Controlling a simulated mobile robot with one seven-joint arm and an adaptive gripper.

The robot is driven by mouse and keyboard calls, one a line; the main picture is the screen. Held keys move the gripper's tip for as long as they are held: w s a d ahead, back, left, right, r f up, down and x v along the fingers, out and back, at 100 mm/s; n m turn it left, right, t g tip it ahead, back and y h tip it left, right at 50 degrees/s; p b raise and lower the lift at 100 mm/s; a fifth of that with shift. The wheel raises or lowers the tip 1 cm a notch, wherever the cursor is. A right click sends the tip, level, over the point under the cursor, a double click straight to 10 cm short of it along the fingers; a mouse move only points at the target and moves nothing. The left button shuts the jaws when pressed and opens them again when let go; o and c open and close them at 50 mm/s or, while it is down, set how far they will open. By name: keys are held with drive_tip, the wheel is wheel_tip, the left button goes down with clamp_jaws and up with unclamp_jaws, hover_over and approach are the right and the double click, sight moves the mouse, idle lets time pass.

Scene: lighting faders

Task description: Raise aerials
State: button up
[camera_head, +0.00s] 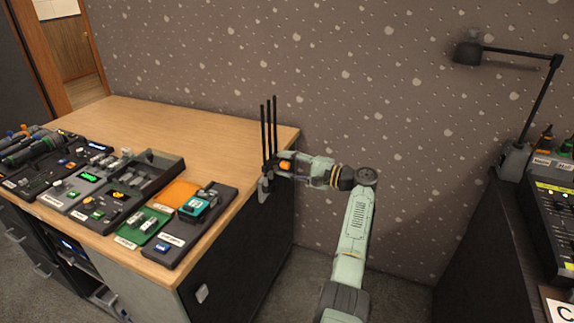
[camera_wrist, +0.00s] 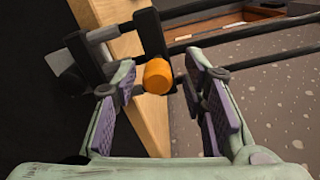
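Three thin black aerials (camera_head: 269,130) stand upright, side by side, at the right edge of the wooden desk. In the wrist view, my gripper (camera_wrist: 162,84) is open, with one purple-padded finger on each side of the knob. A gap shows at the right finger; left contact is unclear.
The desk (camera_head: 215,135) carries several control panels, including an orange pad (camera_head: 178,193) and a teal device (camera_head: 194,208). Its back half is clear. A patterned wall stands behind. At right are a black lamp (camera_head: 510,50) and a fader console (camera_head: 556,215).

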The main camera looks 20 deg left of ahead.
drive_tip(key=d, duration=1.2)
drive_tip(key=shift+s, duration=0.25)
drive_tip(key=shift+f, duration=0.1)
